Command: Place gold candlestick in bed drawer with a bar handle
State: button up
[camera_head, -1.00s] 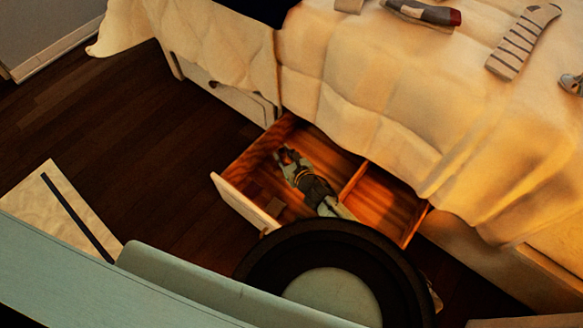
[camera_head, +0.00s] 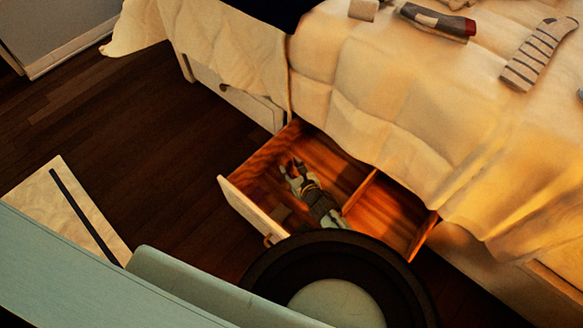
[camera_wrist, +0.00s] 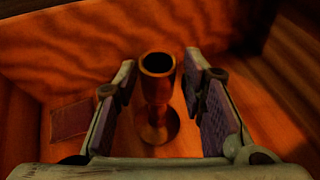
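The gold candlestick (camera_wrist: 157,100) stands upright on the wooden floor of the open drawer in the wrist view. My gripper (camera_wrist: 160,70) is open, with one finger on each side of the candlestick and a visible gap to each. In the head view, my gripper (camera_head: 293,170) reaches down inside the left compartment of the open bed drawer (camera_head: 246,208). The candlestick is hard to make out there. A small part of a handle (camera_head: 268,239) shows on the drawer front; my arm hides the rest.
A divider (camera_head: 360,190) separates off the drawer's empty-looking right compartment. The bedspread (camera_head: 390,110) hangs over the drawer's back. A closed drawer (camera_head: 235,100) is to the left. Striped cloth (camera_head: 538,55) and a grey-red item (camera_head: 437,20) lie on the bed.

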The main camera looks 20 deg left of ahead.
jog(key=shift+o, duration=0.5)
jog(key=shift+r, duration=0.1)
jog(key=shift+s+d+r, duration=0.1)
jog(key=shift+d+r, duration=0.05)
jog(key=shift+d, duration=0.05)
jog(key=p+v, duration=0.1)
jog(key=v, duration=1)
jog(key=shift+s, duration=0.25)
